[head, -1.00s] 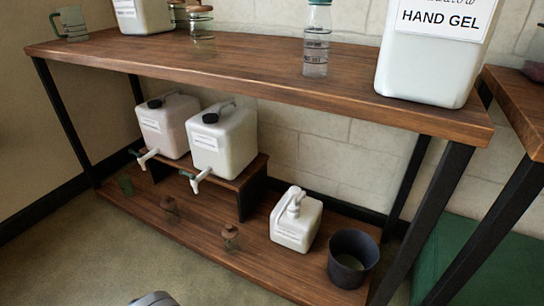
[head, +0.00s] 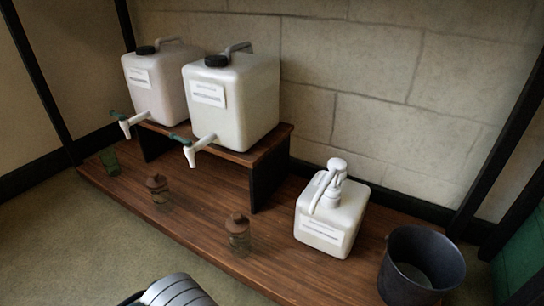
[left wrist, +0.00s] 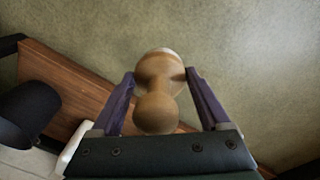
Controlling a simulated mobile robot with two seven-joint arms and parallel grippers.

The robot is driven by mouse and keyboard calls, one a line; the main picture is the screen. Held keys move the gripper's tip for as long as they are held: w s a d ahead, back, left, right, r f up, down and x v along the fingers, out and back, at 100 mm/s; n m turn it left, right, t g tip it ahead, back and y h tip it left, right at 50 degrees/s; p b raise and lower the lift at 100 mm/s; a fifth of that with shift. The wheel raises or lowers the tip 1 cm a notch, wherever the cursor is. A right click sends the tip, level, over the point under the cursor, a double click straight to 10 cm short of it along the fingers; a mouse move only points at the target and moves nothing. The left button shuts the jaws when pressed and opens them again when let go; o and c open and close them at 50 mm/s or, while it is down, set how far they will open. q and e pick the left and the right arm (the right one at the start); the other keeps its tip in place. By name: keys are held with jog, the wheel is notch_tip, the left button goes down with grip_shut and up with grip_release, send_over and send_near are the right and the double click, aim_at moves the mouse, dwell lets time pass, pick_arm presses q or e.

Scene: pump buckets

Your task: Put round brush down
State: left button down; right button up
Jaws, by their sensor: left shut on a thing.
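The round brush (left wrist: 157,92), a tan wooden piece with a rounded, waisted handle, is between the fingers of my left gripper (left wrist: 159,78) in the left wrist view. The gripper is shut on it, with a finger on each side. A pale edge shows at the brush's far end; its bristles are mostly hidden. Greenish floor lies behind the brush, with the wooden lower shelf (left wrist: 75,92) to its left. In the head view, neither the brush nor either gripper shows.
On the lower shelf (head: 285,272) stand a white pump bottle (head: 330,217), a dark bucket (head: 397,287) and small brown-topped jars (head: 238,236). Two white canisters with taps (head: 232,105) sit on a raised stand (head: 268,152).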

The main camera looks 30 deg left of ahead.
pick_arm(q)
jog(key=f+b, duration=0.6)
jog(key=f, duration=0.2)
jog(key=f+b, duration=0.7)
jog(key=f, duration=0.1)
jog(key=shift+s+d, duration=0.1)
jog(key=shift+s, duration=0.1)
notch_tip(320, 180, down, 4)
jog(key=b, duration=0.3)
jog(key=shift+r+b, duration=0.25)
jog(key=shift+b, duration=0.15)
jog(key=shift+r, duration=0.2)
grip_release()
jog(key=shift+f, duration=0.15)
